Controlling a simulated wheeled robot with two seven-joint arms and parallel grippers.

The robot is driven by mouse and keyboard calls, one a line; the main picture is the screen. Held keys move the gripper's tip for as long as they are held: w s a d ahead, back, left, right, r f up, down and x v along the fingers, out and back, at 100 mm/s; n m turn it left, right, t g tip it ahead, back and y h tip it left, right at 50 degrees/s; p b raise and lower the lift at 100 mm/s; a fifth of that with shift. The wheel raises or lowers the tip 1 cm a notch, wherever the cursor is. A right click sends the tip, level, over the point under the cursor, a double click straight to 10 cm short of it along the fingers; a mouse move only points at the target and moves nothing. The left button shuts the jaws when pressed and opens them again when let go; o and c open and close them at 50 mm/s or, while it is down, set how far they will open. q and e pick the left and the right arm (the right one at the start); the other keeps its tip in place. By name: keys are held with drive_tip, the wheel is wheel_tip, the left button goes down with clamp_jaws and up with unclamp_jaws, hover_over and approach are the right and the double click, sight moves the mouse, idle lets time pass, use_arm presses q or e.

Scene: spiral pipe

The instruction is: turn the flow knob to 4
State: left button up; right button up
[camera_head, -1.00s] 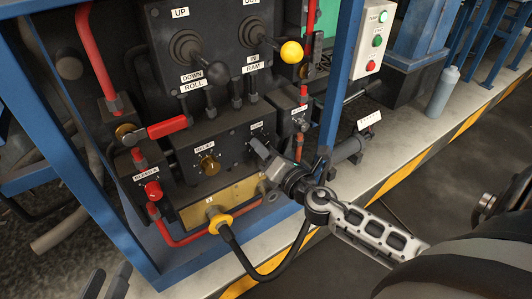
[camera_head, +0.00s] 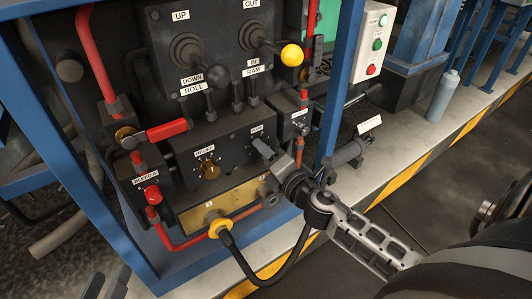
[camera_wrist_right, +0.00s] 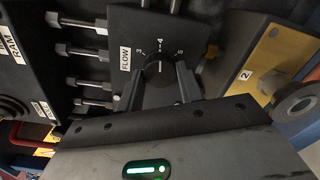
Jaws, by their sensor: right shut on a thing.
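The black flow knob (camera_wrist_right: 160,68) sits on the dark panel beside the FLOW label (camera_wrist_right: 125,52), with scale marks 3, 4 and 5 around it. A pale line on the knob points roughly toward the 4; its exact alignment is hard to read. My right gripper (camera_wrist_right: 160,90) has one finger on each side of the knob and is shut on it. In the head view my right gripper (camera_head: 264,150) reaches the panel's right part and hides the knob. My left gripper (camera_head: 105,284) is at the bottom left, fingers apart and empty, away from the panel.
The brass relief knob (camera_head: 208,170) is left of my right gripper. Red-handled valve (camera_head: 165,130), black-knob lever (camera_head: 218,75) and yellow-knob lever (camera_head: 291,55) are nearby. A blue post (camera_head: 340,85) stands to the right. A black hose (camera_head: 250,270) loops below.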

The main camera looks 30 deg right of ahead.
drive_tip(key=o, duration=1)
use_arm(q)
drive_tip(key=b, duration=0.1)
drive_tip(key=r+n+h+b, duration=0.1)
drive_tip(key=shift+d+r+t+b, duration=0.15)
drive_tip(key=shift+d+t+b, duration=0.15)
drive_tip(key=shift+b, duration=0.1)
use_arm(e)
drive_tip(key=s, duration=1.6)
drive_tip(key=shift+r, duration=0.15)
